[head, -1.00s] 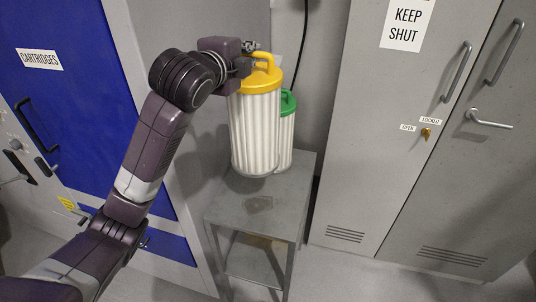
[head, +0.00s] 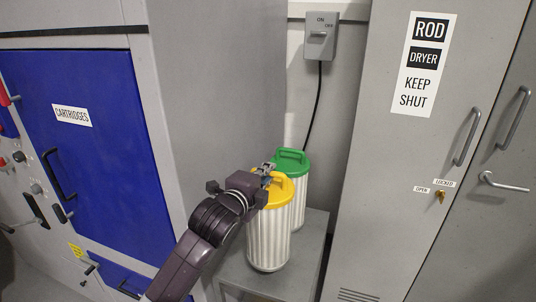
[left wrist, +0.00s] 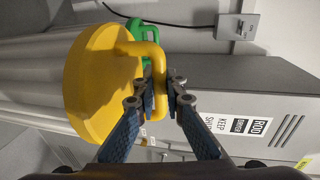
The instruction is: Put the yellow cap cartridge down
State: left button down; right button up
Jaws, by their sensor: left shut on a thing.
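The yellow cap cartridge (head: 270,235) is a white pleated cylinder with a yellow cap and handle. In the head view it is upright over the grey stand (head: 310,262); I cannot tell whether its base touches the top. My left gripper (head: 265,172) is at its cap, shut on the yellow handle. The left wrist view shows the yellow cap (left wrist: 98,85) and the fingers of my left gripper (left wrist: 160,92) on either side of the handle bar. My right gripper is in neither view.
A green-capped cartridge (head: 292,195) stands just behind on the same stand. A blue door (head: 85,150) labelled CARTRIDGES is at left. A grey rod dryer cabinet (head: 400,180) is at right. A wall switch (head: 320,36) with a black cable hangs behind.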

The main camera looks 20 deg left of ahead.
aim_at(268, 186)
pick_arm(q)
jog(key=shift+w+f, duration=0.1)
jog(key=shift+f, duration=2.3)
jog(key=c, duration=2.3)
grip_release()
jog(key=shift+f, duration=0.3)
jog(key=shift+o, duration=1.4)
jog(key=shift+r, duration=0.1)
jog(key=b+v, duration=0.2)
jog(key=v, duration=1)
jog(key=shift+r, duration=0.15)
